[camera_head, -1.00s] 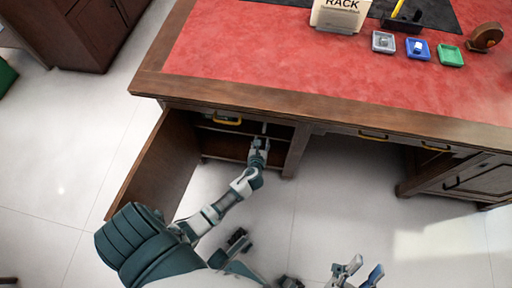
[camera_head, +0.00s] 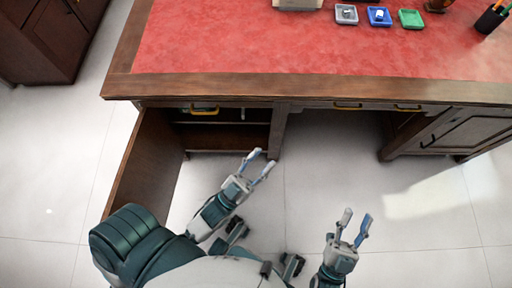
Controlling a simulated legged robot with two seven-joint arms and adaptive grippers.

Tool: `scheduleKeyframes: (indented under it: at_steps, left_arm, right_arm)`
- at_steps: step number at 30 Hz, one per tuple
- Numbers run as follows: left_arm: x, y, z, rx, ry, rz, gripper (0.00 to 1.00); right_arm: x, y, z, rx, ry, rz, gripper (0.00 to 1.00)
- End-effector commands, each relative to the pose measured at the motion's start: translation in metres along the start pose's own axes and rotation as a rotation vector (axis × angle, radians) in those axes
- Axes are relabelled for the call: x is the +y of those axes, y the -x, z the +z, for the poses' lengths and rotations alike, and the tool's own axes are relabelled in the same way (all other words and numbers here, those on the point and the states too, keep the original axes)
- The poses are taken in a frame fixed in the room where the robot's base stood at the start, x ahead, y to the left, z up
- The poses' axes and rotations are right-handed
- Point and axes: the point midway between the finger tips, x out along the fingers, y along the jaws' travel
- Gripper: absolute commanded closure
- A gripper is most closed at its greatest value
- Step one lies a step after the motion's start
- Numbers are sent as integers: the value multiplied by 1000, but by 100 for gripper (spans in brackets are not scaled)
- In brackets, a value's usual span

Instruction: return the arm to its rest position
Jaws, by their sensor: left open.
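My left gripper (camera_head: 260,162) is open and empty. It is in front of the desk's open cabinet (camera_head: 228,140), outside it and to its lower right. My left arm bends in from the lower left over the floor. My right gripper (camera_head: 356,217) is at the lower middle right, above the floor, with its fingers apart and nothing between them. A small pale upright thing (camera_head: 243,113) shows inside the cabinet, too small to identify.
The cabinet door (camera_head: 150,165) stands open left of my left arm. The red-topped desk (camera_head: 230,45) spans the top, with grey (camera_head: 346,15), blue (camera_head: 379,17) and green (camera_head: 410,19) trays on it. Floor (camera_head: 290,190) between the grippers is clear.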

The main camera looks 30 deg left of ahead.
Motion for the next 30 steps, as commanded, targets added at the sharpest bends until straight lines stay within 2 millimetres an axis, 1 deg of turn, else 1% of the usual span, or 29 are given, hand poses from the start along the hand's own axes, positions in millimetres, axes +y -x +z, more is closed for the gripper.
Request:
scheduleKeyframes:
  at_steps: [1, 3, 4, 18, 20, 21, 23, 26, 27, 29, 30]
  left_arm:
    - [-1, 2, -12, 30, 70, -11, 59]
    - [-3, 2, -22, 58, 131, -20, 59]
    - [-4, 2, -23, 63, 142, -21, 59]
    - [-4, 2, -23, 63, 142, -21, 59]
    - [-3, 1, -22, 55, 140, -20, 59]
    - [-3, 0, -18, 38, 138, -18, 59]
    - [-1, -1, -6, -19, 133, -13, 59]
    - [2, 1, 37, -215, 117, 0, 59]
    - [4, 8, 62, -328, 108, 6, 59]
    - [4, 27, 103, -524, 95, 12, 59]
    - [4, 47, 130, -664, 86, 15, 59]
  right_arm:
    - [0, 0, 0, 0, 0, 0, 60]
    - [0, 0, 0, 0, 0, 0, 60]
    - [0, 0, 0, 0, 0, 0, 60]
    - [0, 0, 0, 0, 0, 0, 60]
    - [0, -1, 0, -4, 1, 0, 60]
    - [0, -1, 4, -23, 3, -1, 60]
    - [0, -2, 16, -81, 9, -3, 60]
    - [2, 3, 59, -277, 26, -3, 60]
    - [4, 11, 83, -389, 34, 0, 60]
    - [10, 33, 123, -585, 48, 7, 60]
    - [15, 54, 148, -723, 56, 14, 60]
